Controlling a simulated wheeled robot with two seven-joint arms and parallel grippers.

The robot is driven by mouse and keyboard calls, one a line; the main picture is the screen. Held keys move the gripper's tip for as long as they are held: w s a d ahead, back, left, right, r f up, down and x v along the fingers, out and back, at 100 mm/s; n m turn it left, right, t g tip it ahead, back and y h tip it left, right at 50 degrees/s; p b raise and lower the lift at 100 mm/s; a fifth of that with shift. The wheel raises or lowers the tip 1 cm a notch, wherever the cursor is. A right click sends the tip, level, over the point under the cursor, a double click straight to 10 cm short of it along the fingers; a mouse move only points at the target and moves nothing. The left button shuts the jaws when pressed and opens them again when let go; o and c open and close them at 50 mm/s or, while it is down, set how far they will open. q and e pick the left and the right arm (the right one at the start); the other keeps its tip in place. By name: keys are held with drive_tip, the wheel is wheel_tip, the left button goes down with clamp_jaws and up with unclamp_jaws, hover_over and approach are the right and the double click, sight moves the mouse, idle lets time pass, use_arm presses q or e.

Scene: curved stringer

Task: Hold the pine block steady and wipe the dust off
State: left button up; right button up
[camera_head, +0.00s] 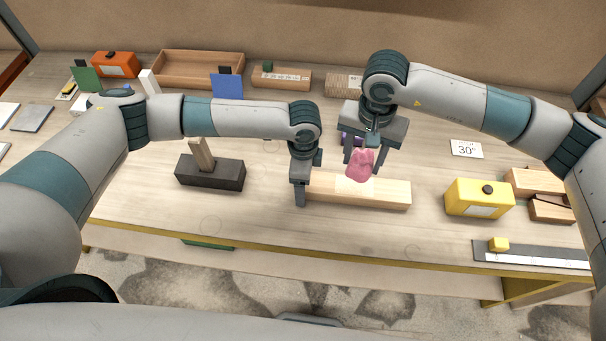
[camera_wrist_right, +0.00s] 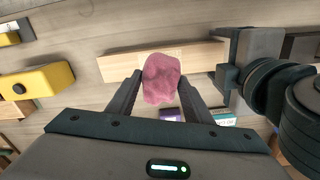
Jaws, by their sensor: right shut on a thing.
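The pine block (camera_head: 390,193) lies flat on the workbench, long side left to right. It also shows in the right wrist view (camera_wrist_right: 118,66). A paler patch (camera_head: 345,186) shows on its top, partly hidden by a crumpled pink cloth. My right gripper (camera_head: 366,160) is shut on the pink cloth (camera_head: 360,167), held over the middle of the block; I cannot tell if it touches. The cloth also shows between the fingers in the right wrist view (camera_wrist_right: 161,80). My left gripper (camera_head: 302,190) points down at the block's left end; its grip there is hidden.
A dark block with a wooden handle (camera_head: 210,172) stands left of my left gripper. A yellow box (camera_head: 479,198) and wood pieces stand to the right. A metal rule with a yellow slider (camera_head: 530,252) lies at the front right. A wooden tray (camera_head: 200,80) is at the back.

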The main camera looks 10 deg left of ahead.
use_arm(q)
drive_tip(key=shift+f, duration=0.1)
drive_tip(key=shift+c, duration=0.6)
drive_tip(key=c, duration=1.4)
use_arm(e)
drive_tip(key=shift+d, duration=0.1)
drive_tip(key=shift+w+d, duration=0.1)
drive_tip(key=shift+d, duration=0.55)
drive_tip(key=shift+f, duration=0.1)
hover_over(360, 187)
drive_tip(key=shift+w+f, duration=0.15)
drive_tip(key=shift+f, duration=3.45)
